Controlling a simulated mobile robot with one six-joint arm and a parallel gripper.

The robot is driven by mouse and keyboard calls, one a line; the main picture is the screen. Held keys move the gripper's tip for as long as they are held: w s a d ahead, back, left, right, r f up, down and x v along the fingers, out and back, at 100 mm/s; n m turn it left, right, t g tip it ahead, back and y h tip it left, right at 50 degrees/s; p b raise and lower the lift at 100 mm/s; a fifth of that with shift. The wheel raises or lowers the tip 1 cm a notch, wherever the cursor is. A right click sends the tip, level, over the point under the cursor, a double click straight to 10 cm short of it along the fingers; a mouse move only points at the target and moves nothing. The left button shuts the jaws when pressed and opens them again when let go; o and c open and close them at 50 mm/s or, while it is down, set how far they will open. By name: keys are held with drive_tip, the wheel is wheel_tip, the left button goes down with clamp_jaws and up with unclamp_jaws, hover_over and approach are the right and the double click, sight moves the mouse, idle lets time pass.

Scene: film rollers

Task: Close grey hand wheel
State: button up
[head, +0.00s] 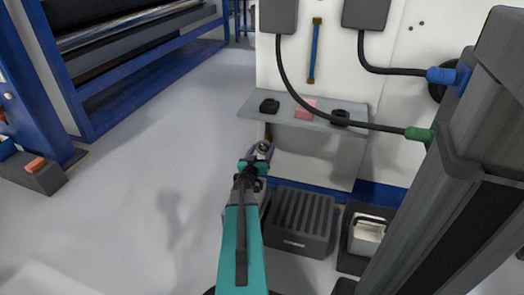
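My gripper (262,151) is at the end of my teal arm, just below the front edge of the grey wall shelf. Its two fingers stand apart, with a small round grey part (264,147) between them that looks like the grey hand wheel. It sits below a short brass-coloured fitting (267,131) under the shelf. The fingers partly hide the wheel. I cannot tell whether they touch it or are clear of it, nor how far it is turned.
The shelf (300,120) holds two black items (269,106) (340,116) and a pink block (306,108). A dark ribbed box (299,221) stands close to the right of my arm. Cables (290,80) hang in front of the white wall. Open floor (150,180) lies left.

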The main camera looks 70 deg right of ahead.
drive_tip(key=shift+d+m, duration=0.1)
drive_tip(key=shift+m, duration=0.4)
drive_tip(key=shift+s, duration=0.1)
drive_tip(key=shift+s+m, duration=0.15)
drive_tip(key=shift+m, duration=2.25)
drive_tip(key=shift+d, duration=0.1)
drive_tip(key=o, duration=1.1)
drive_tip(key=shift+c, duration=0.2)
drive_tip(key=shift+a, duration=0.2)
drive_tip(key=a+p, duration=0.1)
drive_tip(key=a, duration=0.3)
drive_tip(key=a+p, duration=0.1)
drive_tip(key=a, duration=0.4)
drive_tip(key=a+p, duration=0.1)
drive_tip(key=a, duration=0.3)
drive_tip(key=shift+s+a+p, duration=0.3)
drive_tip(key=shift+s+p, duration=0.05)
